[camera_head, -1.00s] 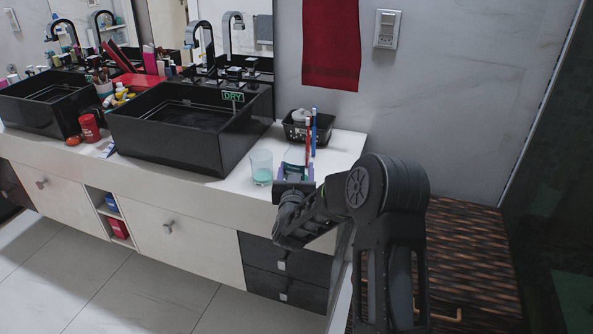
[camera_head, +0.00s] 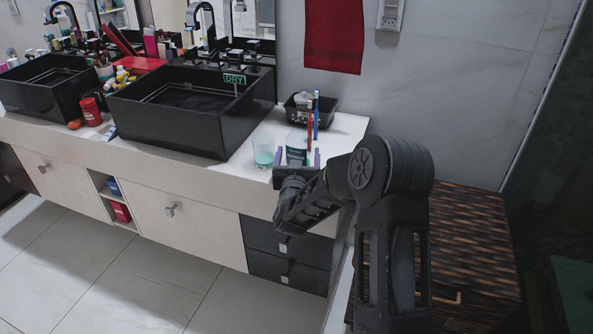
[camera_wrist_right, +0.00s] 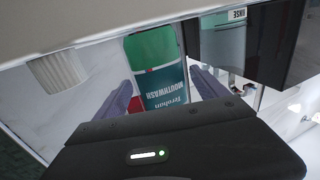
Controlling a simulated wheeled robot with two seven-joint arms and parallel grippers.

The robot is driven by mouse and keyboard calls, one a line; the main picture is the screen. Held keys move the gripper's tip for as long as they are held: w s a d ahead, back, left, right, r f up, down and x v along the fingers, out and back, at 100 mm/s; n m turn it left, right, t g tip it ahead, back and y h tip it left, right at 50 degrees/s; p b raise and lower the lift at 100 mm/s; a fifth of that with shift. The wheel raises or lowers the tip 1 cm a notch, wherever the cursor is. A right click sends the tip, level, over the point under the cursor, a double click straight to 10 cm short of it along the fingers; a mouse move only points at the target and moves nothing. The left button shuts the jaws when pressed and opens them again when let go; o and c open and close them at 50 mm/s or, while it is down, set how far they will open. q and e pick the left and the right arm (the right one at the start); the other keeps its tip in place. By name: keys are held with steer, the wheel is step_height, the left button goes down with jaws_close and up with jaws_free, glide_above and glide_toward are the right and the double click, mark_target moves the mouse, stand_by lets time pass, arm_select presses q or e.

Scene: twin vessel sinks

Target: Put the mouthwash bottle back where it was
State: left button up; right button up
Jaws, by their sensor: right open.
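The mouthwash bottle (camera_head: 296,154) stands on the right end of the white counter, with a teal label. It also shows in the right wrist view (camera_wrist_right: 162,85), where the label reads upside down. My right gripper (camera_head: 297,160) is open at the counter's front edge. In the right wrist view its two purple-grey fingers (camera_wrist_right: 165,95) lie on either side of the bottle's image, with gaps between. I cannot tell how far the bottle reaches between them. The gripper body hides part of the bottle. My left gripper is not in view.
A clear glass with teal liquid (camera_head: 263,152) stands close left of the bottle. Red and blue toothbrushes (camera_head: 316,118) stand behind it, near a black basket (camera_head: 322,108). The black basin marked DRY (camera_head: 190,115) is further left. A woven-topped cabinet (camera_head: 465,240) stands at right.

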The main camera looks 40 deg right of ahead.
steer(key=b+v, duration=0.1)
steer(key=v, duration=1)
steer(key=shift+b, duration=0.3)
steer(key=s+a+f+n+g+y, duration=0.1)
steer(key=a+f+n+g+y, duration=0.1)
steer(key=a+f+y, duration=0.55)
steer(key=s+a+f+n+g+y, duration=0.1)
steer(key=s+a+f+n+y, duration=0.1)
steer(key=a+f, duration=0.95)
steer(key=s+a+f+g+y, duration=0.2)
steer(key=s+a+f, duration=0.3)
steer(key=s, duration=0.3)
steer(key=s+a+f+n+g+y, duration=0.1)
steer(key=s+a+f+g+y, duration=0.1)
steer(key=s+a+f+g, duration=0.3)
steer(key=s+a+f+n+g+y, duration=0.1)
steer(key=s+a+f, duration=0.4)
steer(key=s, duration=0.6)
steer(key=shift+s+f+g+y, duration=0.25)
steer(key=shift+f+g+y, duration=0.3)
steer(key=shift+f+g, duration=0.55)
steer(key=shift+r, duration=0.15)
